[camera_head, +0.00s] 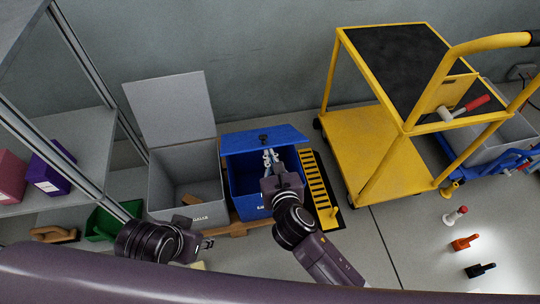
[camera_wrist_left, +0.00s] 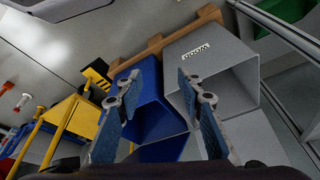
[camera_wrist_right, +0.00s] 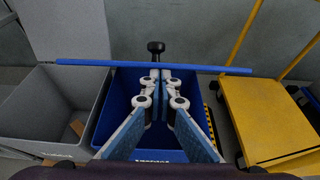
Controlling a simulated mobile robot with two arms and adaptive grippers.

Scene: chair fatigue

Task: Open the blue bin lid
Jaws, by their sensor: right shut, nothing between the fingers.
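The blue bin (camera_head: 243,188) stands beside the grey bin, with its interior partly showing. Its blue lid (camera_head: 240,140) is partly raised at the back and carries a black knob (camera_head: 263,138). In the right wrist view the lid (camera_wrist_right: 100,63) shows edge-on, with the knob (camera_wrist_right: 155,47) above it. My right gripper (camera_head: 269,154) is shut and empty, its fingertips at the lid's front edge below the knob. I cannot tell whether they touch the lid. My left gripper (camera_wrist_left: 157,77) is open and empty near the front of the grey bin.
The grey bin (camera_head: 165,185) has its lid (camera_head: 170,108) standing open and a brown block inside. A yellow cart (camera_head: 375,150) stands to the right. Shelves (camera_head: 75,140) are at left, with a green crate (camera_head: 102,224) low beside them. Several tools lie on the floor at right.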

